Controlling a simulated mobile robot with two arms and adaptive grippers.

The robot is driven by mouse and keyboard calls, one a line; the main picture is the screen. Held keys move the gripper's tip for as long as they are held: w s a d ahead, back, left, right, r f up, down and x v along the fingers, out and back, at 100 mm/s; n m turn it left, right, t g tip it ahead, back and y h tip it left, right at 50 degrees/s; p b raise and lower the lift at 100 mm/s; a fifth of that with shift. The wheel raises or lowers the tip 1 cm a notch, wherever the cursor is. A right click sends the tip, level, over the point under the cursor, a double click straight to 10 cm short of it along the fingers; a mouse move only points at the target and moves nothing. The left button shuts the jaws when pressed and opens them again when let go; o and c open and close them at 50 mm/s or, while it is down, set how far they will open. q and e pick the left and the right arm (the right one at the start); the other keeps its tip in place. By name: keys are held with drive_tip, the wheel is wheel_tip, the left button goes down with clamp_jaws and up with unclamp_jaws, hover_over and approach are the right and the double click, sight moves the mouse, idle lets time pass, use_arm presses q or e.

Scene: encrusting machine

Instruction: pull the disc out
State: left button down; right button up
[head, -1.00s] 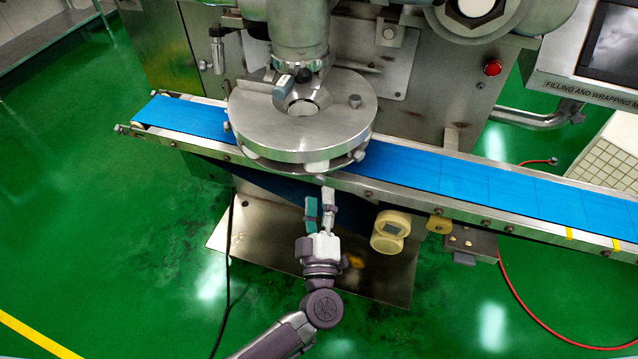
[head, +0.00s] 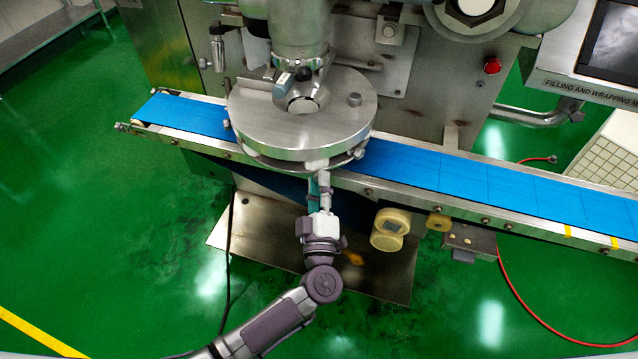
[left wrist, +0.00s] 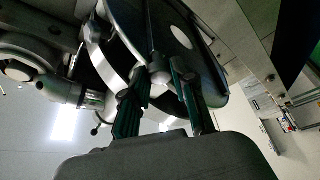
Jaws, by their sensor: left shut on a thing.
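The disc (head: 255,125) is a thick round steel plate with a hole in its middle. It sits level on the machine under the steel nozzle, above the blue belt. Its dark underside with a pale round opening shows in the left wrist view (left wrist: 200,60). My left gripper (head: 320,178) is at the disc's front edge, reaching up from below. In the left wrist view its dark green fingers (left wrist: 163,82) are on both sides of a dark bar under the disc, and they are shut on it. The exact contact is partly hidden. My right gripper is not in view.
The blue conveyor belt (head: 460,175) with steel side rails runs across behind my gripper. A red cable (head: 515,295) hangs further right. The green floor at the left is clear.

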use_arm(q)
drive_tip(key=s+a+p, duration=0.2)
drive_tip(key=s+a, duration=0.1)
drive_tip(key=s, duration=0.8)
drive_tip(key=s+a+p, duration=0.3)
drive_tip(key=s+a, duration=0.1)
drive_tip(key=s, duration=0.7)
drive_tip(key=shift+p, duration=0.3)
drive_tip(key=shift+a, duration=0.1)
drive_tip(key=c, duration=0.9)
unclamp_jaws()
drive_tip(key=v, duration=1.2)
